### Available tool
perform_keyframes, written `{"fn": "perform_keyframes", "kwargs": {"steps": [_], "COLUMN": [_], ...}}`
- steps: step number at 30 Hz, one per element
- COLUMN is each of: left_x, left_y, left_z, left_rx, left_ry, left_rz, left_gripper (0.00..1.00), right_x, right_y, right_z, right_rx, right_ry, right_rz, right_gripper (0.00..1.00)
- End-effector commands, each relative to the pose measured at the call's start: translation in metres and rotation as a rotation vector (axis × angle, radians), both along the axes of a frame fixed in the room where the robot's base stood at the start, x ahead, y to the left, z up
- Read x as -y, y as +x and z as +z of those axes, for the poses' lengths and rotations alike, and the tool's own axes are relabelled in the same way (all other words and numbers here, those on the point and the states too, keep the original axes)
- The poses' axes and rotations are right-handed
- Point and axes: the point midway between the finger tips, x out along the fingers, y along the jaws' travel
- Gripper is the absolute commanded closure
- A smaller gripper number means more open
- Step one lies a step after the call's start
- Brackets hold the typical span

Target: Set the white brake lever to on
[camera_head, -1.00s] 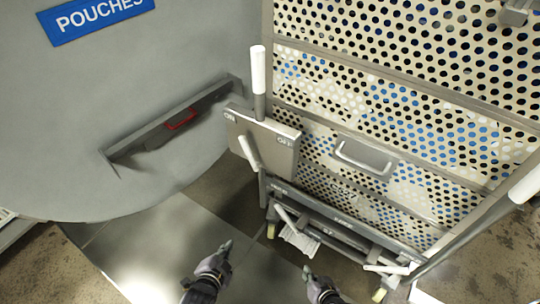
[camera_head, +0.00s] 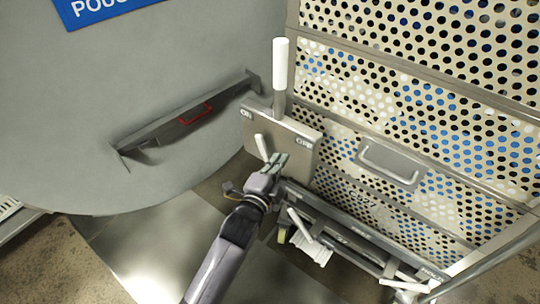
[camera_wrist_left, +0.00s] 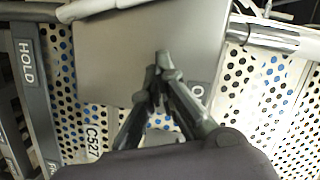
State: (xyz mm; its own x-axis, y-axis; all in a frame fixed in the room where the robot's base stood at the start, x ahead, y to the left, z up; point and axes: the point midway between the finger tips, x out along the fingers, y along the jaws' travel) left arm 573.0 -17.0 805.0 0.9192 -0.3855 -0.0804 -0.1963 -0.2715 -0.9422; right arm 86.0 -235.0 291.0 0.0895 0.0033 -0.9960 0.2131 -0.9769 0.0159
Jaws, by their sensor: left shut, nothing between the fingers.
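The brake plate (camera_head: 290,136) is a grey panel on the cart's left corner, with ON at its left and OFF at its right. The white brake lever (camera_head: 261,147) stands out from the plate's lower left part, nearer the ON label in the head view. My left gripper (camera_head: 279,162) is shut and empty, just right of the lever's lower end in that view; I cannot tell whether they touch. In the left wrist view the shut fingertips (camera_wrist_left: 163,62) lie in front of the plate (camera_wrist_left: 125,50), whose label is partly hidden. My right gripper is not in view.
A perforated cart (camera_head: 420,100) with a handle (camera_head: 390,163) fills the right. An upright white-gripped bar (camera_head: 280,65) rises beside the plate. A large grey door (camera_head: 150,80) with a red latch (camera_head: 196,114) is at left. Foot pedals (camera_head: 310,245) sit low on the cart.

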Motion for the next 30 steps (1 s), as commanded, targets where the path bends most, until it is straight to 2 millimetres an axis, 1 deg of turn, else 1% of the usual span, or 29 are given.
{"fn": "perform_keyframes", "kwargs": {"steps": [1,2,4,9,13,23,26,30], "left_x": [0.004,0.007,-0.005,-0.020,-0.025,-0.025,-0.028,-0.038], "left_y": [0.010,0.016,0.021,0.032,0.035,0.035,0.037,0.045], "left_z": [0.000,-0.001,-0.007,-0.013,-0.015,-0.015,-0.012,-0.007], "left_rx": [0.002,0.000,-0.002,-0.001,-0.001,-0.002,-0.019,-0.091], "left_ry": [-0.002,-0.002,0.006,0.003,0.001,0.000,-0.023,-0.121], "left_rz": [0.000,0.000,0.000,0.000,0.001,0.000,-0.001,-0.001], "left_gripper": [1.00,1.00,1.00,1.00,1.00,1.00,1.00,1.00], "right_x": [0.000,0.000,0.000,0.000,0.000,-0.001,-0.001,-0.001], "right_y": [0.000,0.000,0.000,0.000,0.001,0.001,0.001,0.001], "right_z": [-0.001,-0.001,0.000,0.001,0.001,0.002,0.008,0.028], "right_rx": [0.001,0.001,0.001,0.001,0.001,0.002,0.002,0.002], "right_ry": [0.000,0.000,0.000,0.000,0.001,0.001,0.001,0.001], "right_rz": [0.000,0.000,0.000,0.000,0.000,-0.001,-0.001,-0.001], "right_gripper": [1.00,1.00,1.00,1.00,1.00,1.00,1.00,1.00]}}
